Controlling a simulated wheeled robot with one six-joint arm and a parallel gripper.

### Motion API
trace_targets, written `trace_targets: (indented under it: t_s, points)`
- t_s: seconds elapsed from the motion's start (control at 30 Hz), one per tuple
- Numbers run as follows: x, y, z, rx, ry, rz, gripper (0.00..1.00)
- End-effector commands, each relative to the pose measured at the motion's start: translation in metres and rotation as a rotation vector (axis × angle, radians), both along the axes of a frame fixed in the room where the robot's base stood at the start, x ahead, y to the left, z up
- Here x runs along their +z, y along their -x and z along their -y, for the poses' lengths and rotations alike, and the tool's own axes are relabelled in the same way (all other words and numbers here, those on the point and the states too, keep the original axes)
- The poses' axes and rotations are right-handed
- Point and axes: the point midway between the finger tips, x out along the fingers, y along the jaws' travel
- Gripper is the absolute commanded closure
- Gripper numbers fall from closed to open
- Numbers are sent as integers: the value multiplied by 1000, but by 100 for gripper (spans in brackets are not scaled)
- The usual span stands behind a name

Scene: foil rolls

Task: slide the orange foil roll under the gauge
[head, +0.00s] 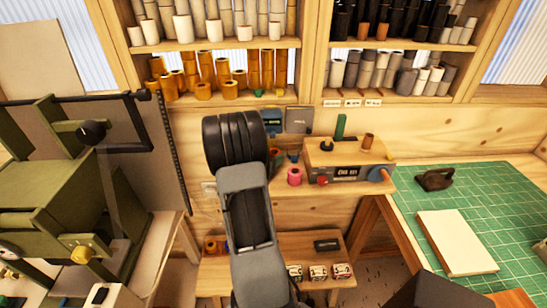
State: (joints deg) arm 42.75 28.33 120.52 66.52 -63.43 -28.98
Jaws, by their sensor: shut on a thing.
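My arm (245,215) rises through the middle of the head view, ending in a thick black ribbed joint. My gripper's fingers do not show, so what they hold is hidden. A wooden box with a dark display (347,173), which looks like the gauge, stands on the narrow bench right of my arm. An orange-brown roll (368,141) stands upright on top of it. Several gold-orange rolls (207,68) stand on the shelf above. I cannot tell which one is the task's roll.
A pink roll (294,176) stands between my arm and the box. A low bench (215,275) holds small orange rolls (211,247) and labelled blocks. A green machine (60,195) fills the left. A green cutting mat (480,205) lies at right with a pale board (457,242) and dark iron-like tool (435,180).

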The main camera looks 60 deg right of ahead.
Motion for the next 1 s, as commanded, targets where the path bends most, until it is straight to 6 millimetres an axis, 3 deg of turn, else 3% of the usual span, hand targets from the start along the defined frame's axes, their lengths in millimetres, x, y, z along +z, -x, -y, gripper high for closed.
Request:
trace_targets:
  t_s: [0.47,0.5,0.8,1.0]
  points:
    - [0,-10,-2,6,0,1,78]
    - [0,-11,-2,7,0,1,52]
    - [1,-13,-3,15,0,2,24]
    - [2,-15,-3,18,2,5,24]
